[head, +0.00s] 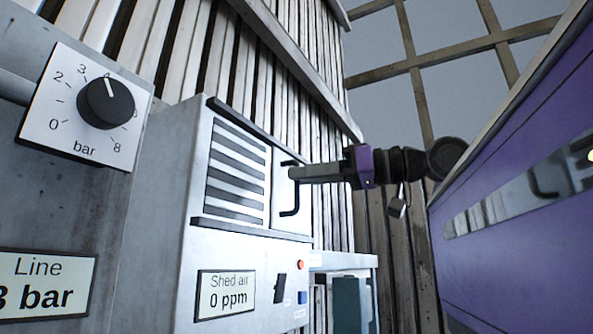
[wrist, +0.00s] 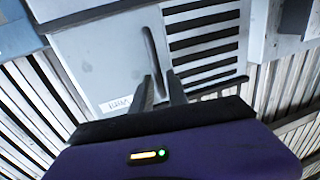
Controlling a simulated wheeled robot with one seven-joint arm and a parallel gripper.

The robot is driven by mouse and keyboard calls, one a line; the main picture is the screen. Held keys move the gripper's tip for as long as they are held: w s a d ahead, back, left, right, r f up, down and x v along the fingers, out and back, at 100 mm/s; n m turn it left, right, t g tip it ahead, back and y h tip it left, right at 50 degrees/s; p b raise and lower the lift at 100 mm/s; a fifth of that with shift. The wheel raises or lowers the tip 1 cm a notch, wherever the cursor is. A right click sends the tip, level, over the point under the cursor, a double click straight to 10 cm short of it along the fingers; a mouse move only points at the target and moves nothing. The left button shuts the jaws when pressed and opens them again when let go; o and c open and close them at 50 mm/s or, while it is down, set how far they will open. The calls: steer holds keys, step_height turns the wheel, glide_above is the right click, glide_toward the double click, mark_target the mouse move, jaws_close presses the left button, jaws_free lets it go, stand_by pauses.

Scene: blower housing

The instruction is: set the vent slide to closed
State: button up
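The vent slide (head: 281,205) is a pale flat plate to the right of the dark louvred vent opening (head: 236,172) on the blower housing; the slats show uncovered. A black bar handle (head: 290,200) stands upright on the slide. In the wrist view the slide (wrist: 100,62) is left of the slats (wrist: 205,40), with its handle (wrist: 152,52) near the slats. My gripper (head: 292,173) reaches in from the right at the handle. In the wrist view its two fingers (wrist: 161,82) are apart, with the handle's near end between them; contact is unclear.
Left stands a pressure dial (head: 106,102) on a grey panel, above a line-pressure label (head: 45,284). Below the vent are a "Shed air 0 ppm" display (head: 226,294), a black switch (head: 280,288) and small red and blue buttons. A purple panel (head: 520,220) fills the right side.

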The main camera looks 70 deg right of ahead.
steer(key=shift+w, duration=0.9)
steer(key=shift+c, duration=0.5)
jaws_close()
stand_by(0.4)
